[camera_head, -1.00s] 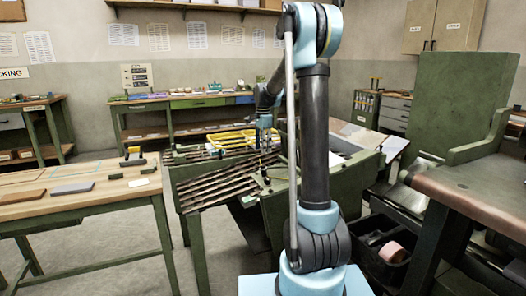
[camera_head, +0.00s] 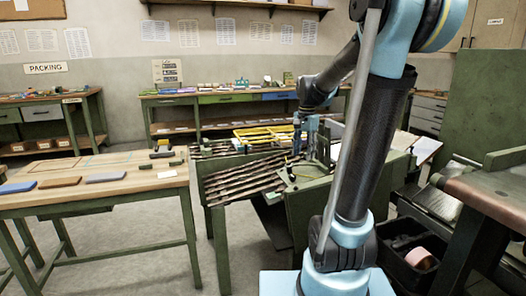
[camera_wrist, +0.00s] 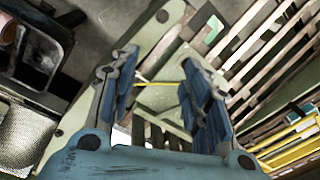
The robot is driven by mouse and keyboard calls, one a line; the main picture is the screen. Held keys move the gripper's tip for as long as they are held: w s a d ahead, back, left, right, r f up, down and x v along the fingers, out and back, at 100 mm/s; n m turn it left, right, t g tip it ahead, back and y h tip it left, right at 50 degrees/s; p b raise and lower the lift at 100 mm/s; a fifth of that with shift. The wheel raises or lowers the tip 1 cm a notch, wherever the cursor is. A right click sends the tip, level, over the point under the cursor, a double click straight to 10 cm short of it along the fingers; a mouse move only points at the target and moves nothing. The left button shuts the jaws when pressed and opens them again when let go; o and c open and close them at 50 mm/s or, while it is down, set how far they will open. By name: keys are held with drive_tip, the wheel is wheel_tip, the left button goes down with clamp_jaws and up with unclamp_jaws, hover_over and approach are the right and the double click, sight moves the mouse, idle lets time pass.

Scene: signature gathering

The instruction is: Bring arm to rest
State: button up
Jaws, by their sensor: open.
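My arm (camera_head: 372,145) rises at the right of the head view, bends over at the top and reaches back down toward the slatted bench. My gripper (camera_wrist: 160,78) is open in the wrist view, with its two blue fingers apart and nothing held between them. A pale green plate with a thin yellow line shows beyond the fingers. In the head view the gripper is small and partly hidden, above the bench near the slatted rack (camera_head: 245,178). I cannot tell its exact height above the bench.
A wooden table (camera_head: 140,182) with flat blocks stands at left. Yellow trays (camera_head: 268,133) lie behind the slatted rack. A black bin (camera_head: 405,262) sits low at right, near a brown-topped bench (camera_head: 490,195). Open floor (camera_head: 250,240) lies between the left table and the slatted bench.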

drive_tip(key=s+d+f+n, duration=0.1)
drive_tip(key=s+f+n, duration=0.2)
drive_tip(key=s, duration=0.5)
drive_tip(key=s+d+f+n+t, duration=0.1)
drive_tip(key=s+f+n, duration=0.2)
drive_tip(key=s+f, duration=0.2)
drive_tip(key=s+d+f+n, duration=0.1)
drive_tip(key=s+f+n, duration=0.2)
drive_tip(key=s, duration=0.8)
wheel_tip(320, 180, down, 2)
drive_tip(key=shift+s, duration=0.4)
drive_tip(key=shift+w+f, duration=0.2)
drive_tip(key=shift+w, duration=0.25)
